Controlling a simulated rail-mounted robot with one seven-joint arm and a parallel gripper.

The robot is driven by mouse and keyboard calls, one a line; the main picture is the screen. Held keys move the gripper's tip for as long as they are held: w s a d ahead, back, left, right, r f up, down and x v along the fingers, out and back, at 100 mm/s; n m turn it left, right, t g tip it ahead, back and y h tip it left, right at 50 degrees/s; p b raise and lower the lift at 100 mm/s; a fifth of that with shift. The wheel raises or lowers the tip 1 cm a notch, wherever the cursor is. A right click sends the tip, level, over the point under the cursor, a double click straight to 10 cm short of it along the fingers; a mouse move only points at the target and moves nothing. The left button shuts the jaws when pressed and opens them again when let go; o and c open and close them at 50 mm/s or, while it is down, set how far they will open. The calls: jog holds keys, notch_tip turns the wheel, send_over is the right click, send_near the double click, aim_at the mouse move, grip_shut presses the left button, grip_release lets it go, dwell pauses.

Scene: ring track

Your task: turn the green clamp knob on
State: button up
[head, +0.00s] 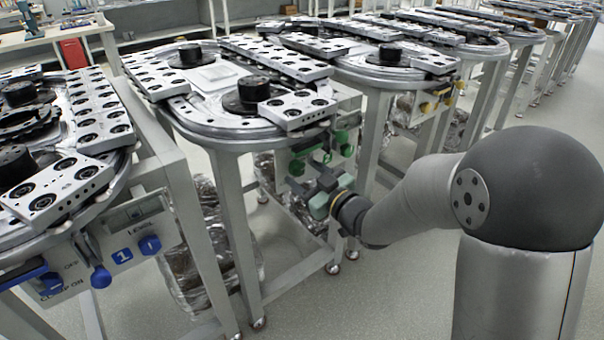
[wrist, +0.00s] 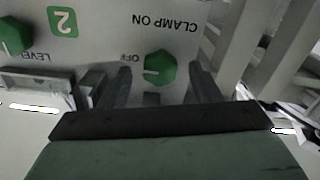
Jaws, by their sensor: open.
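The green clamp knob (wrist: 160,68) is in the wrist view, below the upside-down words CLAMP ON, with OFF at its left. The white mark on its face points left, toward OFF. My gripper (wrist: 160,80) is open, one finger on each side of the knob, with a visible gap to it on both sides. No finger appears to touch it. In the head view my gripper (head: 318,182) is at the front of the green-marked panel; which of the small green knobs there is the clamp knob is hard to tell.
The panel carries a green "2" label (wrist: 62,21) and a green LEVEL knob (wrist: 16,40) at the left of the wrist view. A metal track table (head: 215,135) stands above it. A similar station with blue knobs (head: 101,277) is at left; legs and wrapped bundles stand below.

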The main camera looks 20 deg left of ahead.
jog(key=shift+x, duration=0.85)
jog(key=c, duration=1)
